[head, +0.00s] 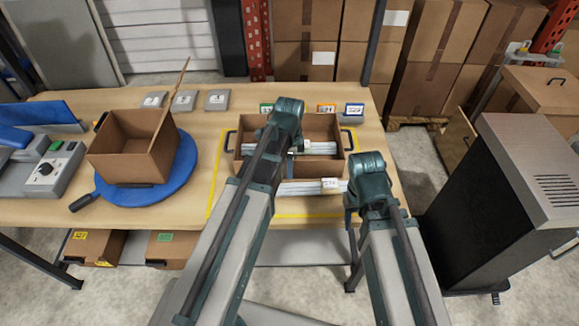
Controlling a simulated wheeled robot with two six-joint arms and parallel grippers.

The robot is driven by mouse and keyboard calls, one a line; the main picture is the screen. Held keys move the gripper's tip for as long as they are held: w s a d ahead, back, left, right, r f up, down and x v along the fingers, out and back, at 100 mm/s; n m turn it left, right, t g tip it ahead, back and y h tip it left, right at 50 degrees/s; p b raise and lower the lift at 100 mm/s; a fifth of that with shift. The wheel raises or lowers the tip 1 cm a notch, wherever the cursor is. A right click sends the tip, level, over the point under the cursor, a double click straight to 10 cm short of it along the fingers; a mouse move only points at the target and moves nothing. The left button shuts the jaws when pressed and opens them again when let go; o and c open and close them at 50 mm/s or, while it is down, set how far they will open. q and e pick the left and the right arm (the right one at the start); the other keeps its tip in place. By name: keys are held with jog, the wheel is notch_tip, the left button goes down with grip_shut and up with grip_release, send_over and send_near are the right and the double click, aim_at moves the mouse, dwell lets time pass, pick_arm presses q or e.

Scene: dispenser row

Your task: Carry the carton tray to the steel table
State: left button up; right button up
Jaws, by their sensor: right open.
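A brown carton tray (320,128) with dark handles at both ends sits on the wooden table (218,118), inside a yellow taped outline. Pale grey bars lie across its inside and front. My left arm crosses over the tray, and its gripper (291,155) is at the tray's middle, mostly hidden by the wrist, so its opening cannot be made out. My right gripper (350,200) is open at the tray's front right corner, partly hidden behind its wrist. Contact with the tray cannot be told. I cannot identify a steel table in this view.
An open carton (130,160) stands on a blue turntable (187,175) at the left, beside a grey device (45,170). A dark cabinet with a grey top (530,150) stands on the right. Stacked boxes (430,90) are behind. Some floor shows between table and cabinet.

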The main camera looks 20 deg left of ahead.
pick_arm(q)
notch_tip(320, 180, up, 10)
jog(key=p, duration=0.9)
